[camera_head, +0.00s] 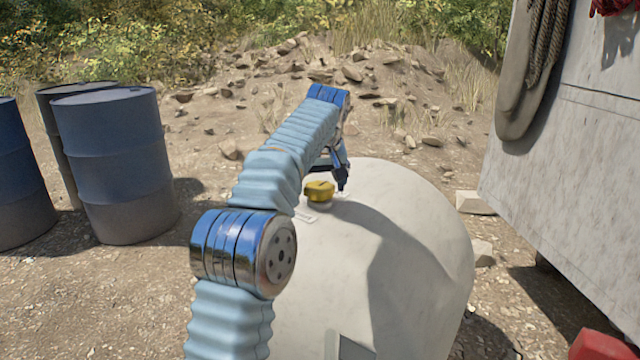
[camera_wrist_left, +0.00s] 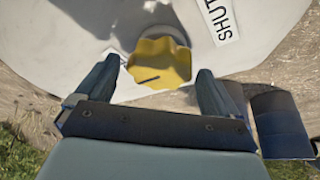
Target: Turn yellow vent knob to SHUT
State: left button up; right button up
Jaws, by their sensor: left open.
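The yellow vent knob (camera_head: 319,191) sits on top of the pale rounded tank (camera_head: 410,250) in the head view. In the left wrist view the knob (camera_wrist_left: 160,62) has a scalloped edge and a dark mark line on its face. A white label reading SHUT (camera_wrist_left: 220,18) lies on the tank to the upper right of the knob there. My left gripper (camera_head: 341,188) points down beside the knob in the head view. In the wrist view its open fingers (camera_wrist_left: 158,78) stand on either side of the knob's near part, with gaps. My right gripper is not in view.
Blue drums (camera_head: 112,160) stand on the ground at the left. Rocky ground and bushes lie behind the tank. A red object (camera_head: 600,346) shows at the lower right corner.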

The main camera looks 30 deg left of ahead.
pick_arm(q)
jog(key=c, duration=1)
jog(key=shift+c, duration=0.2)
jog(key=m+p, duration=0.2)
jog(key=m+t+h+p, duration=0.1)
jog(key=m, duration=0.1)
jog(key=shift+s+a+r, duration=0.1)
jog(key=shift+a+r, duration=0.05)
jog(key=shift+r, duration=0.1)
jog(key=m+h+p, duration=0.1)
jog(key=m, duration=0.2)
jog(key=shift+a+f, duration=0.1)
jog(key=shift+m+h+p, duration=0.35)
jog(key=shift+m+h, duration=0.15)
jog(key=shift+m, duration=0.4)
jog(key=m+h, duration=0.1)
jog(key=m, duration=0.2)
jog(key=shift+a+f+m, duration=0.1)
jog(key=shift+m, duration=0.2)
jog(key=m+h, duration=0.1)
jog(key=m, duration=0.2)
jog(key=m+g+h, duration=0.1)
jog(key=m, duration=0.2)
jog(key=shift+w+a, duration=0.1)
jog(key=shift+w, duration=0.1)
jog(key=shift+m+g, duration=0.3)
